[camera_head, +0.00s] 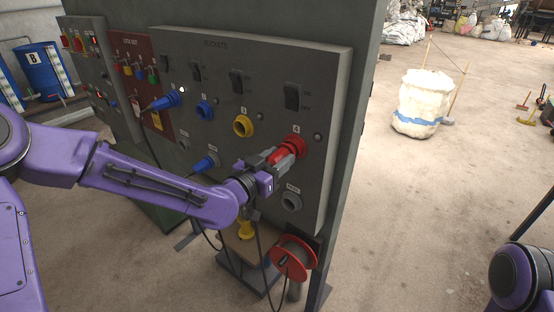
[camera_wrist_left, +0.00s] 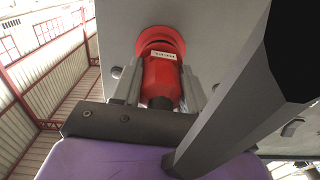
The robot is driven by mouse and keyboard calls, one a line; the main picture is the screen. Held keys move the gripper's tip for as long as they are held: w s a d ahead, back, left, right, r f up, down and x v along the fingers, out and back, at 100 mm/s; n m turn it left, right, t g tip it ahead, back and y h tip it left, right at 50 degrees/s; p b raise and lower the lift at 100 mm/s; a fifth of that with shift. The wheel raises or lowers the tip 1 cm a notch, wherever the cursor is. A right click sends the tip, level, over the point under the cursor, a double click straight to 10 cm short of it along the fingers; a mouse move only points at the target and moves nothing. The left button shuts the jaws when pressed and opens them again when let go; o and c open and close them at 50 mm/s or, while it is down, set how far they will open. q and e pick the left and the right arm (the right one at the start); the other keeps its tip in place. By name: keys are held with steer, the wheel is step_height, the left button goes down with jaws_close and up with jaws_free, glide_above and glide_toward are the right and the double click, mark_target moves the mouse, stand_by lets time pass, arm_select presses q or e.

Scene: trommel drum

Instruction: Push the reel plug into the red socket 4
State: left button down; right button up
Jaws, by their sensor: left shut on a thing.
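The red socket 4 (camera_head: 297,142) is on the right side of the grey socket panel. My left gripper (camera_head: 281,158) is in front of it, shut on the red reel plug (camera_wrist_left: 160,82). In the left wrist view the plug, with a small white label, sits between the two fingers (camera_wrist_left: 160,95). Its front end meets the round red flange of the socket (camera_wrist_left: 160,42), in line with it. How deep the plug sits cannot be seen. The red cable reel (camera_head: 294,258) is below the panel. My right gripper is out of view.
The panel (camera_head: 330,100) also holds blue sockets, a yellow socket (camera_head: 243,126), a grey socket (camera_head: 291,201) below and black switches (camera_head: 292,97). A blue plug (camera_head: 165,100) with a cable is on the left. Dark cables hang below my left gripper. The floor at right is mostly clear.

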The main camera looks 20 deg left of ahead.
arm_select(q)
steer(key=shift+w+d, duration=0.1)
steer(key=shift+w, duration=0.2)
steer(key=c, duration=0.5)
jaws_free()
steer(key=shift+s, duration=0.1)
steer(key=p+v, duration=0.3)
steer(key=v, duration=0.7)
steer(key=shift+s+p, duration=0.15)
steer(key=shift+p, duration=0.25)
